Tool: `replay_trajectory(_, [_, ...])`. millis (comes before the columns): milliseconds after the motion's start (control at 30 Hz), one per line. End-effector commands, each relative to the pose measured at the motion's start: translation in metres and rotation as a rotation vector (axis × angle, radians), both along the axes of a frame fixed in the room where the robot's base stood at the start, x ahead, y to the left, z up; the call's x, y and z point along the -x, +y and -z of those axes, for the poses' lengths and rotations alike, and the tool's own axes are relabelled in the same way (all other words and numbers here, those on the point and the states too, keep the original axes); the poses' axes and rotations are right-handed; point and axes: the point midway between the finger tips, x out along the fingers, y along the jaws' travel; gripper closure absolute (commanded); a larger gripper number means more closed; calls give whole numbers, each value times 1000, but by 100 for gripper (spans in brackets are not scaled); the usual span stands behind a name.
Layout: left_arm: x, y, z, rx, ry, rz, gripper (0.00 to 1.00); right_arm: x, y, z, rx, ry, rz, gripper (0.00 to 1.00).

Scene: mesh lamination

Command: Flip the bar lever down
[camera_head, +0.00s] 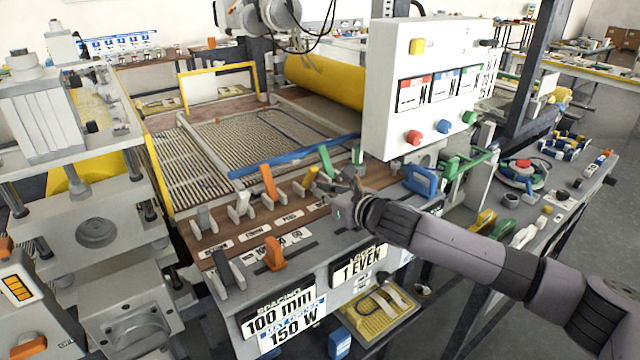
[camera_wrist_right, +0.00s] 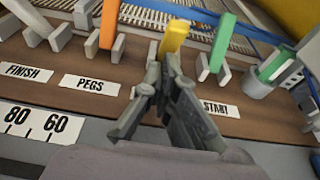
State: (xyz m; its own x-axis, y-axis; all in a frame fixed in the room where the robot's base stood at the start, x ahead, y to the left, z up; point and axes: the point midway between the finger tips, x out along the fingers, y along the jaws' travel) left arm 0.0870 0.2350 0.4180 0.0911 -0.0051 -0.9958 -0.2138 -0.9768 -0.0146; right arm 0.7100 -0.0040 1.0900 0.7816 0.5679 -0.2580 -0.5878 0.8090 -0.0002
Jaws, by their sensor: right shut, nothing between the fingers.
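A row of coloured levers stands on the brown strip of the machine. The yellow lever (camera_head: 311,180) stands raised between an orange lever (camera_head: 268,183) and a green lever (camera_head: 326,161). It also shows in the right wrist view (camera_wrist_right: 174,38). No "bar" label can be read; my gripper covers the strip in front of the yellow lever, between the "PEGS" label (camera_wrist_right: 91,84) and the "START" label (camera_wrist_right: 215,109). My right gripper (camera_head: 345,184) is shut and empty, its tips (camera_wrist_right: 163,72) close in front of the yellow lever. Contact cannot be told. My left gripper is out of view.
Grey levers (camera_head: 240,205) stand left of the orange one. A white control box (camera_head: 425,90) with coloured buttons rises behind my right arm. A blue bar (camera_head: 290,160) runs behind the levers. An orange slider (camera_head: 274,254) sits on the front grey panel.

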Motion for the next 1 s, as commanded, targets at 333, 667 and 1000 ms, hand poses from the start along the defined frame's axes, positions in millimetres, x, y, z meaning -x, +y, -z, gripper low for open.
replay_trajectory(333, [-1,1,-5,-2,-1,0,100,-9,7,-6,0,2,0,100])
replay_trajectory(667, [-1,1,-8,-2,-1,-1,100,-10,7,-8,1,2,0,100])
replay_trajectory(1000, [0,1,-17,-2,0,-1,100,-12,9,-12,2,1,-1,100])
